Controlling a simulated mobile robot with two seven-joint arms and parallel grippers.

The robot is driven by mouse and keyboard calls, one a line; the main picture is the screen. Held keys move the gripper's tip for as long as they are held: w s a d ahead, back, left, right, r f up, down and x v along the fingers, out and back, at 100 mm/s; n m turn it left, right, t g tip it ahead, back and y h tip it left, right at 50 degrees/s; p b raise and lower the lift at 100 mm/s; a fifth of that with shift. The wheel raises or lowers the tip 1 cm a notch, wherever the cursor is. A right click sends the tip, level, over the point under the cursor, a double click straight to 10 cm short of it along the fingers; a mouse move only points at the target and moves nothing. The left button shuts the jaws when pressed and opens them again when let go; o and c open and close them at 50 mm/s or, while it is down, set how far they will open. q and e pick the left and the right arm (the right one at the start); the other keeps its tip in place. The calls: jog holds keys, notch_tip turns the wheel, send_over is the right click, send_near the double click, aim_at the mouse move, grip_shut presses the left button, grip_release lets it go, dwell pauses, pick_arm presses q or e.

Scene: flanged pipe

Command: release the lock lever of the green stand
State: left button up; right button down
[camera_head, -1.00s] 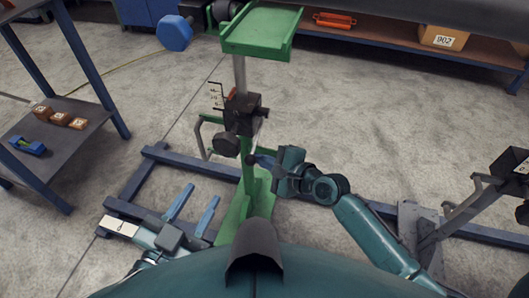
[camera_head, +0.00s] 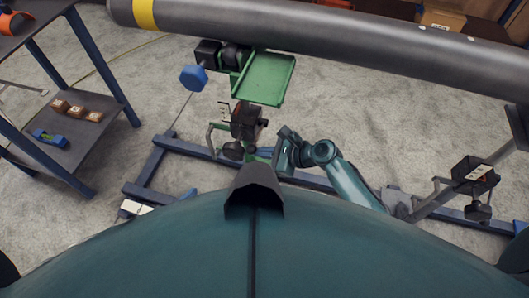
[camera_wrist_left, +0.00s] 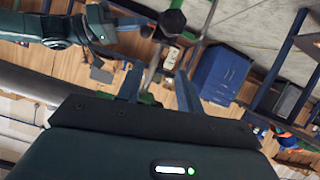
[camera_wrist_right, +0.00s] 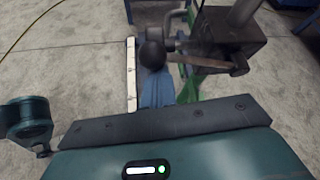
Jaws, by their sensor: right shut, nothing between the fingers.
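The green stand (camera_head: 266,78) is left of centre in the head view, with its tray on top and a dark clamp block (camera_head: 247,122) below. In the right wrist view, the clamp block (camera_wrist_right: 222,38) has a brownish lever bar (camera_wrist_right: 208,62) and a black ball knob (camera_wrist_right: 152,54). I cannot tell for sure which part is the lock lever. My right gripper (camera_wrist_right: 158,78) is shut and empty, its blue fingers at the ball knob's near side; contact is unclear. My left gripper (camera_wrist_left: 158,76) is open and empty in the left wrist view, mostly hidden in the head view.
A large grey pipe (camera_head: 330,30) with a yellow band crosses above the stand. A blue hexagonal knob (camera_head: 194,77) sticks out left of the tray. A shelf rack (camera_head: 70,130) stands left. Another stand's dark block (camera_head: 474,172) is at right.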

pick_arm(q)
jog(key=shift+d+r+m+g+p, duration=0.15)
jog(key=shift+r+p, duration=0.25)
jog(key=shift+p, duration=0.4)
jog(key=shift+r+m+g+p, duration=0.15)
jog(key=shift+r+p, duration=0.25)
jog(key=shift+p, duration=0.4)
pick_arm(e)
jog(key=shift+w+r+m+g, duration=0.2)
jog(key=shift+w+r, duration=0.05)
jog(key=shift+r, duration=0.55)
jog(key=shift+w+r+m+g, duration=0.2)
jog(key=shift+r, duration=0.55)
pick_arm(q)
jog(key=shift+w, duration=0.1)
pick_arm(e)
jog(key=shift+d, duration=0.1)
jog(key=shift+w+r, duration=0.1)
pick_arm(q)
jog(key=r+p, duration=0.1)
jog(key=p, duration=0.1)
jog(key=shift+r+m+p, duration=0.25)
jog(key=shift+m+p, duration=0.05)
jog(key=shift+p, duration=0.05)
pick_arm(e)
jog(key=v, duration=1.3)
jog(key=shift+d+f, duration=0.2)
jog(key=shift+f, duration=0.1)
